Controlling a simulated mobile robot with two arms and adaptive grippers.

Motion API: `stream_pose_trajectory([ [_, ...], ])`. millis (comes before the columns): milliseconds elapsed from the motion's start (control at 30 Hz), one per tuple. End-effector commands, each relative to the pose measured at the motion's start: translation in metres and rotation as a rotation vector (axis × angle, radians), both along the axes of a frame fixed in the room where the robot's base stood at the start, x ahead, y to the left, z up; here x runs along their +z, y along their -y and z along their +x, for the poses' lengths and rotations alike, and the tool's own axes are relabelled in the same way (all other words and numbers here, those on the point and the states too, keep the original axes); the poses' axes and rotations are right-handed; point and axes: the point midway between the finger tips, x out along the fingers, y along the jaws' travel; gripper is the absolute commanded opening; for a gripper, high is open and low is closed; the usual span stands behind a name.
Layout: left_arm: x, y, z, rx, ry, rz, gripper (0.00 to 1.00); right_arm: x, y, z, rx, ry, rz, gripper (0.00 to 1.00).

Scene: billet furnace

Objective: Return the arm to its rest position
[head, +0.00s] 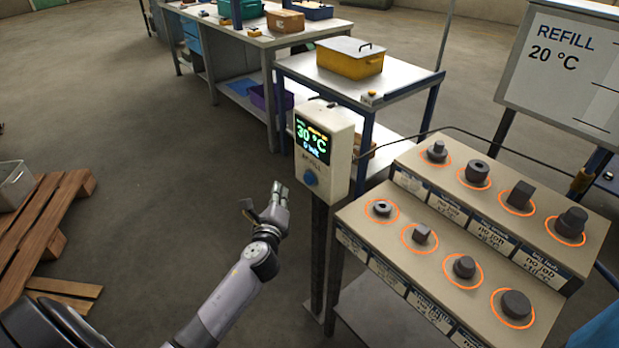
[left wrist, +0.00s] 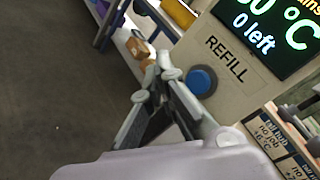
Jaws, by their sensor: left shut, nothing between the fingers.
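My left arm reaches in from the lower left in the head view. Its gripper (head: 279,190) is shut and empty, in front of and a little left of the refill box (head: 325,150). The left wrist view shows the shut fingers (left wrist: 158,72) close to the box's blue button (left wrist: 201,80); I cannot tell from it whether they touch. In the head view the fingertips appear apart from the button, to its left. The box's screen (head: 312,139) reads 30 °C, and in the wrist view it reads 0 left. My right gripper is not in view.
A stepped stand (head: 400,262) with several dark metal parts in orange rings is at right. A table with a yellow box (head: 350,58) stands behind the refill box. A wooden pallet (head: 45,215) is at left. The floor (head: 150,130) between is clear.

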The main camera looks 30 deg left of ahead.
Motion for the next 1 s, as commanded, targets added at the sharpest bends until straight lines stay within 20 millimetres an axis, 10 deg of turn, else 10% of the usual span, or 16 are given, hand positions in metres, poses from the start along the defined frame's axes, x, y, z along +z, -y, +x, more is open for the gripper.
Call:
stream_pose_trajectory([
  [233,-0.003,0.000,0.000,0.000,-0.004,-0.006,0.00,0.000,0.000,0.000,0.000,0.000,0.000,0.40],
  [367,-0.037,0.004,-0.005,-0.004,-0.046,-0.086,0.00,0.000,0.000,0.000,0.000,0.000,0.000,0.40],
  [667,-0.234,0.037,-0.076,0.091,-0.275,-0.617,0.00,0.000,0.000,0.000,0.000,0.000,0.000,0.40],
  [1000,-0.420,0.092,-0.252,0.486,-0.482,-1.209,0.00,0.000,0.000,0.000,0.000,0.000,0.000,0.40],
])
